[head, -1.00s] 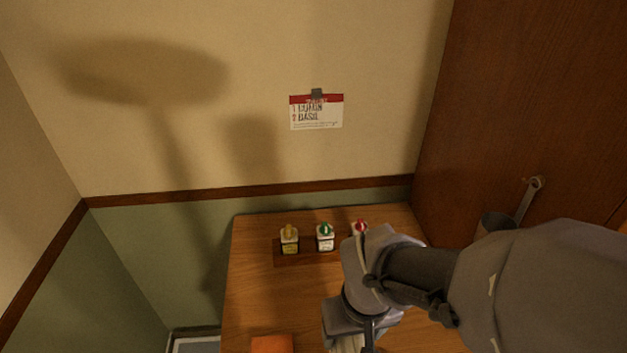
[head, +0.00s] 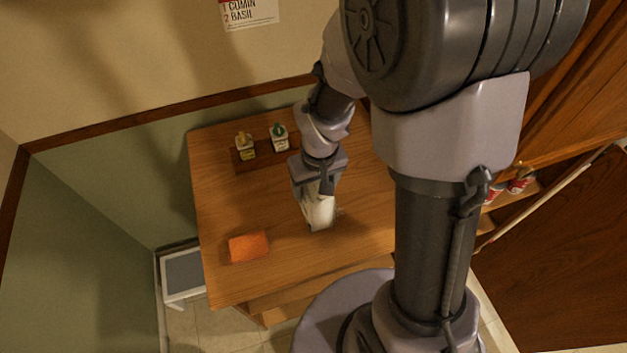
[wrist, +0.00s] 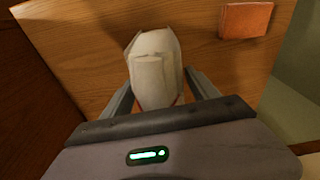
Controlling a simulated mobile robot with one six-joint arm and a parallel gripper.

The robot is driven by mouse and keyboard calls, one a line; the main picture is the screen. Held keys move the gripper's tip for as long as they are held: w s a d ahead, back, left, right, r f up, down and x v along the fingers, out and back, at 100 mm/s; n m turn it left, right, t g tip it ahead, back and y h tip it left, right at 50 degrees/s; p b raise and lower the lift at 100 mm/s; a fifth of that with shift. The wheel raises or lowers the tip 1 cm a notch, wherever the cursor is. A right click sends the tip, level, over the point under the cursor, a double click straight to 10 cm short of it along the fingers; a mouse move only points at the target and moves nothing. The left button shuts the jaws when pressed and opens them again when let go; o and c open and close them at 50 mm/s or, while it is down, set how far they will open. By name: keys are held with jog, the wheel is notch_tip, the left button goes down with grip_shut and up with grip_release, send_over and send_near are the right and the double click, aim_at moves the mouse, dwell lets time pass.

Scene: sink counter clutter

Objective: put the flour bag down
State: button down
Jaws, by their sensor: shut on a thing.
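The flour bag (head: 319,212) is a pale, cream-white packet in my gripper, low over the middle of the wooden counter (head: 225,205). My gripper (head: 316,190) is shut on its upper part and points down. In the wrist view the bag (wrist: 155,70) sits between the two fingers (wrist: 160,95). Its lower end is at or close to the counter top; I cannot tell whether it touches. Part of the bag is hidden by the gripper.
An orange block-like thing (head: 249,247) lies to the left of the bag. Yellow-topped (head: 245,145) and green-topped (head: 279,136) jars stand on a dark tray at the back. An open cupboard with red-and-white cans (head: 519,181) is at right.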

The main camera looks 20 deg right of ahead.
jog(key=shift+f, duration=0.25)
jog(key=shift+c, duration=1)
grip_release()
